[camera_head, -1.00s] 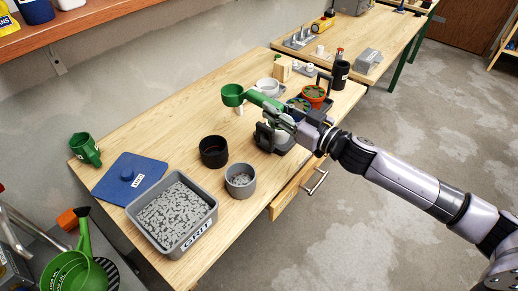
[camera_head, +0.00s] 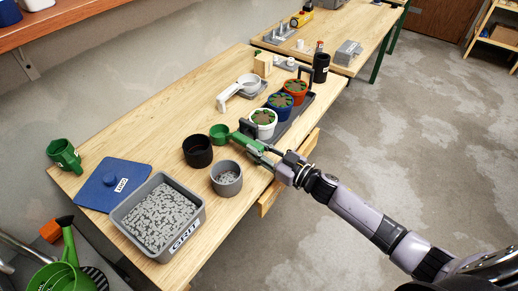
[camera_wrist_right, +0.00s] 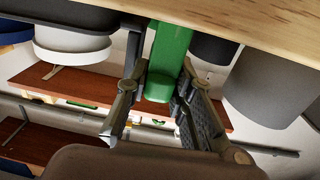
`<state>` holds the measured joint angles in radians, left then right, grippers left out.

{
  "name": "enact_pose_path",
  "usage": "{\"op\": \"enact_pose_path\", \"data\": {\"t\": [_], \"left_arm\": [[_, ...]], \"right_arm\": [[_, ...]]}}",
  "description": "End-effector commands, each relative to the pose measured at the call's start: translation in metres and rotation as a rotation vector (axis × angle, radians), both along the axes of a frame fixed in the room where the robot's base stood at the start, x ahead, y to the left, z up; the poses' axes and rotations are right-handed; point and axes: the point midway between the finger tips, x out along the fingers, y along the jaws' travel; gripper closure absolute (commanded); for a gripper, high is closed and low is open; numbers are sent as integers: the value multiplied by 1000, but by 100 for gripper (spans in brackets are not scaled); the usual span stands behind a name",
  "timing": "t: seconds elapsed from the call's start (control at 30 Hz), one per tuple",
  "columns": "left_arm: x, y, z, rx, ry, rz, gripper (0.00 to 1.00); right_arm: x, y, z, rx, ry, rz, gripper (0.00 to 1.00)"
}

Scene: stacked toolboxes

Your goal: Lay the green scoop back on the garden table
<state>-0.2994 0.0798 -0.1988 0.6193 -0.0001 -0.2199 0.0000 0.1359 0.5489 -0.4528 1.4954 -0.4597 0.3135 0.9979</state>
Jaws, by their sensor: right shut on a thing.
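The green scoop (camera_head: 219,132) is by the garden table's (camera_head: 128,142) front side, its cup between the black pot (camera_head: 198,152) and the white plant pot (camera_head: 263,124). My right gripper (camera_head: 254,147) is shut on the scoop's handle. In the right wrist view, the green handle (camera_wrist_right: 168,55) sits between the two fingers (camera_wrist_right: 160,104). The scoop is low over the tabletop; I cannot tell whether it touches the wood. My left gripper is not in view.
A grey pot (camera_head: 227,180) and a grit tub (camera_head: 158,217) stand at the near end. Blue (camera_head: 281,104) and red (camera_head: 296,88) plant pots share a dark tray with the white one. A white scoop (camera_head: 238,90) lies behind. Bare wood shows at the table's back left.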

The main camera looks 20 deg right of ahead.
Motion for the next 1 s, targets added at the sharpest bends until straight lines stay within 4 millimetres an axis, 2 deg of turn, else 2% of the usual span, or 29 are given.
{"op": "enact_pose_path", "data": {"t": [0.37, 0.4, 0.6, 0.7, 1.0], "left_arm": [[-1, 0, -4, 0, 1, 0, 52], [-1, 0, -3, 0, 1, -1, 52], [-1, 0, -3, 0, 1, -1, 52], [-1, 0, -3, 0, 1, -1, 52], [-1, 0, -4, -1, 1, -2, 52]], "right_arm": [[0, 0, -6, 0, 0, 1, 100], [0, 0, -5, 0, 0, 1, 77], [0, 0, -5, 0, 0, 1, 64], [0, 0, -5, 0, 0, 0, 58], [0, 0, -5, -1, -1, 0, 58]]}}
